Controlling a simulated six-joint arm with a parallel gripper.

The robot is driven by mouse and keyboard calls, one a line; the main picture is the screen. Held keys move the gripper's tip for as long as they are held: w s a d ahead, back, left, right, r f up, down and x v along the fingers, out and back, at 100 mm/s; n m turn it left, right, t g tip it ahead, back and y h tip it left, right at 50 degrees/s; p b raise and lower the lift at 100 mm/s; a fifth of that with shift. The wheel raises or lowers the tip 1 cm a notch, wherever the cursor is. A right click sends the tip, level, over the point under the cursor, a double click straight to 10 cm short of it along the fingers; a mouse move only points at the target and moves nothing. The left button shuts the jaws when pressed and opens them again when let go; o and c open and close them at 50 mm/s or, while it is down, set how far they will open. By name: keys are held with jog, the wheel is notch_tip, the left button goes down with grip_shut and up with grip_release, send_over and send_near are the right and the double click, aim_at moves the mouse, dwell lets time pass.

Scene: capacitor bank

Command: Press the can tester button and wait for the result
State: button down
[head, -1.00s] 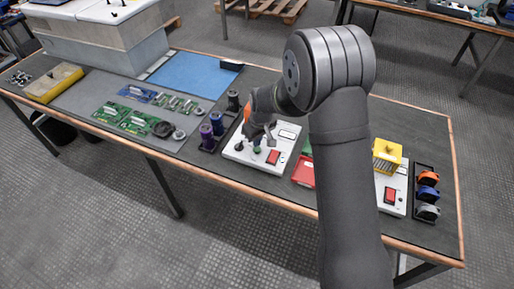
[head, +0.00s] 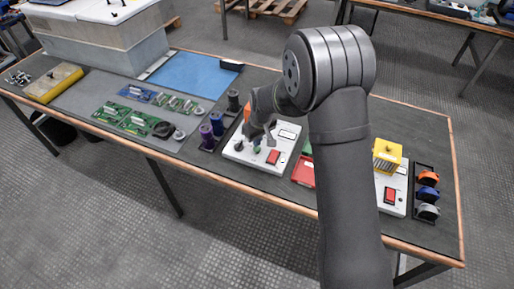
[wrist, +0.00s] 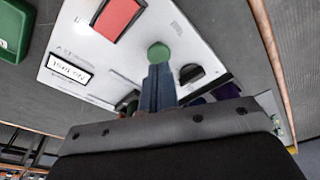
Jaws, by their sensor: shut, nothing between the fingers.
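The can tester is a white panel (head: 243,155) on the bench, with a red rectangular screen (head: 273,157) that shows no readable result; the screen is also in the wrist view (wrist: 118,16). Its round green button (wrist: 158,52) lies right at my fingertips in the wrist view. My gripper (wrist: 158,68) is shut and empty, its fingers pointing at the button. The tips overlap the button's near edge, but I cannot tell whether they touch or press it. In the head view my gripper (head: 257,145) is small and dark over the panel, partly hiding it.
Purple and blue cans (head: 211,129) stand in a holder left of the tester. A red tray (head: 303,171) lies to its right. A second white panel (head: 392,195) with a yellow cage (head: 387,154) and a rack of coloured spools (head: 428,193) are farther right.

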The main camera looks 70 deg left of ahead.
aim_at(257, 149)
jog(key=shift+f, duration=1.35)
dwell(0.4)
jog(key=shift+r, duration=3.5)
jog(key=shift+f, duration=2.75)
jog(key=shift+w, duration=0.15)
